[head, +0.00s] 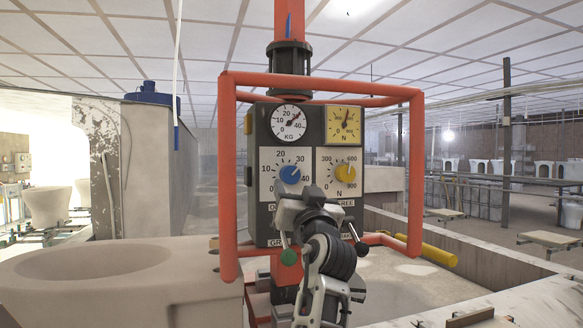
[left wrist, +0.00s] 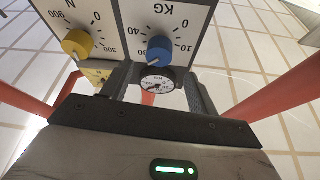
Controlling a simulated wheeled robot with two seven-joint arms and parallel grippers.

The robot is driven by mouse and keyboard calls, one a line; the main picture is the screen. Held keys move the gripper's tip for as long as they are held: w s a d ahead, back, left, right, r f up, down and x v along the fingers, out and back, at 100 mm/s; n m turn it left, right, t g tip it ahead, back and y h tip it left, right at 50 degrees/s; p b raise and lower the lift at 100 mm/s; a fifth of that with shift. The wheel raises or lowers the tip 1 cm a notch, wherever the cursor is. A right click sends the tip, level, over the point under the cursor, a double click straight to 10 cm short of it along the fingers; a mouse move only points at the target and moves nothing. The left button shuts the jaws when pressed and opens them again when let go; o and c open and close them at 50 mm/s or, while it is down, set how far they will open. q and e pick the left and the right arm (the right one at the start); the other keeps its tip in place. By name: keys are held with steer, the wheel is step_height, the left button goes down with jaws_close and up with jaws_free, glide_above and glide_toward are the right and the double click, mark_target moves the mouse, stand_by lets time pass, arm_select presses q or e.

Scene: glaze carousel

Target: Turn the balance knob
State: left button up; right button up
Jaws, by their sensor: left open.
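The control panel (head: 308,150) carries a blue knob (head: 290,174) on a KG dial and a yellow knob (head: 346,173) on an N dial. Which one is the balance knob is not readable here. My left gripper (head: 297,196) is in front of the panel, just below the blue knob in the head view, and covers the panel's lower middle and part of its labels. In the left wrist view, the picture is upside down. The blue knob (left wrist: 159,49) appears between the open, empty fingers (left wrist: 158,75), with the yellow knob (left wrist: 77,43) off to the left. Contact cannot be told.
An orange tube frame (head: 228,180) surrounds the panel. A KG gauge (head: 289,122) and a yellow N gauge (head: 344,121) sit above the knobs. A green ball handle (head: 289,257) and a black one (head: 362,248) stick out below. A pale basin (head: 95,263) stands at left.

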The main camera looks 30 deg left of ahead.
mark_target(292, 177)
arm_select(q)
steer(key=p+x, duration=0.2)
steer(key=x, duration=0.5)
steer(key=shift+w+a, duration=0.15)
steer(key=shift+w, duration=0.15)
steer(key=c, duration=1)
